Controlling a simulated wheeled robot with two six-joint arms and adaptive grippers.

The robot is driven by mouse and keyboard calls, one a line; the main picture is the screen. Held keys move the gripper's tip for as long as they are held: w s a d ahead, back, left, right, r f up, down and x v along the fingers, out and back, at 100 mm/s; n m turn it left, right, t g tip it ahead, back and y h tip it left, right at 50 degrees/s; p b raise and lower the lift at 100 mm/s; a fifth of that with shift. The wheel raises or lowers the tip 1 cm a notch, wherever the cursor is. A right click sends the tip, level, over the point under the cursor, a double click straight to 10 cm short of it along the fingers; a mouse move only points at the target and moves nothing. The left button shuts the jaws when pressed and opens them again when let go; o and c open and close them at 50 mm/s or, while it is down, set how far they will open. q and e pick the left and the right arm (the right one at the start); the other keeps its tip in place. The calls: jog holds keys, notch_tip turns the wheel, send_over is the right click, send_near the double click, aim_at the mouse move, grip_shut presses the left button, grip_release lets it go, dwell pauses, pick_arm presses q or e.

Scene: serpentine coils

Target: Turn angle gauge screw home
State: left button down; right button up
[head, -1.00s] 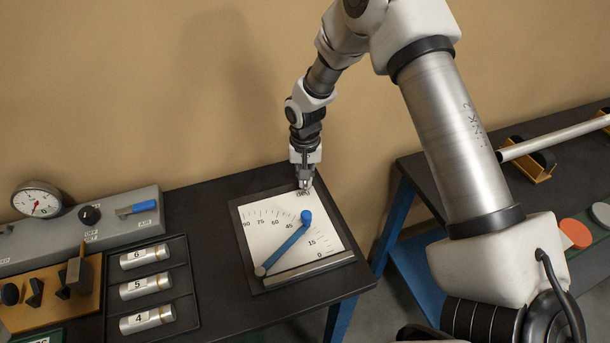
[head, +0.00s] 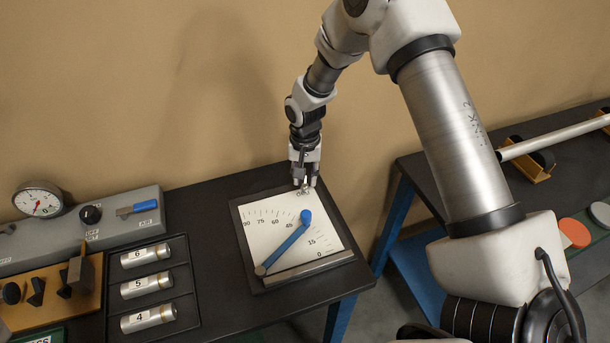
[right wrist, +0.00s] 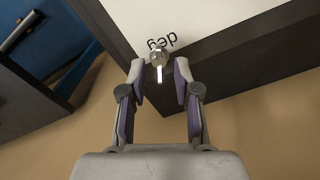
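The angle gauge (head: 262,234) is a white plate in a dark frame on the black table, with a printed degree scale. A blue arm (head: 288,244) lies across it, its round end near the 30–45 marks. The small silver screw (right wrist: 158,58) stands by the "deg" print, at the gauge's far right corner; it also shows in the head view (head: 305,191). My right gripper (right wrist: 160,72) is open, with a finger on each side of the screw and visible gaps. In the head view it points down over that corner (head: 305,184). My left gripper is out of view.
To the left lie a rack of numbered cylinders (head: 146,256), a grey panel (head: 120,224) with a knob and blue lever, and a round dial (head: 38,202). The wall is close behind the gauge. Another dark table stands at the right.

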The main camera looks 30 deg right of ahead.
aim_at(305, 181)
notch_tip(305, 181, up, 12)
dwell(0.5)
